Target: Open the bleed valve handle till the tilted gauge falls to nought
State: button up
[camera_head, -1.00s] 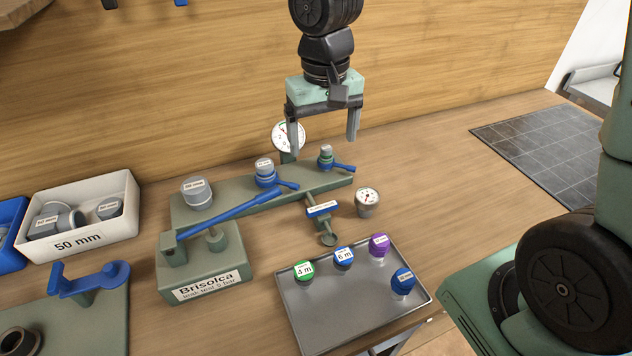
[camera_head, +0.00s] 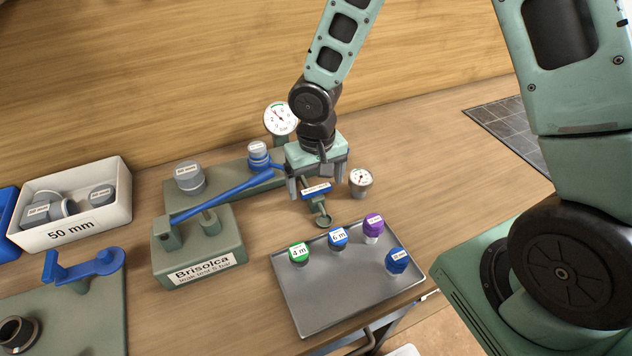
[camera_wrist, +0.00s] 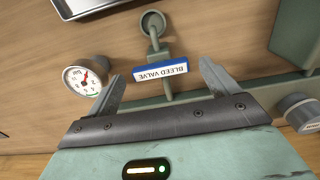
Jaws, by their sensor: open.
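The bleed valve handle (camera_head: 316,189) is a blue bar with a white label, on a grey-green pipe at the front of the manifold. In the wrist view the handle (camera_wrist: 160,70) reads BLEED VALVE upside down. My gripper (camera_head: 318,184) is open and points down over it. In the wrist view the handle shows between my fingertips (camera_wrist: 163,74), with a gap at each end; I cannot tell their height relative to it. A small gauge (camera_head: 361,181) with a slanted dial stands to the right. Its red needle shows in the wrist view (camera_wrist: 86,75), off the dial's centre; the exact reading is unclear.
A larger upright gauge (camera_head: 281,119) stands behind the manifold. A blue lever (camera_head: 225,196) runs to the left of my gripper. A grey tray (camera_head: 330,295) with several coloured caps lies in front. A white 50 mm bin (camera_head: 75,228) stands left. The bench right of the small gauge is clear.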

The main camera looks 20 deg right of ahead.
jog(key=shift+f, duration=0.4)
jog(key=c, duration=1)
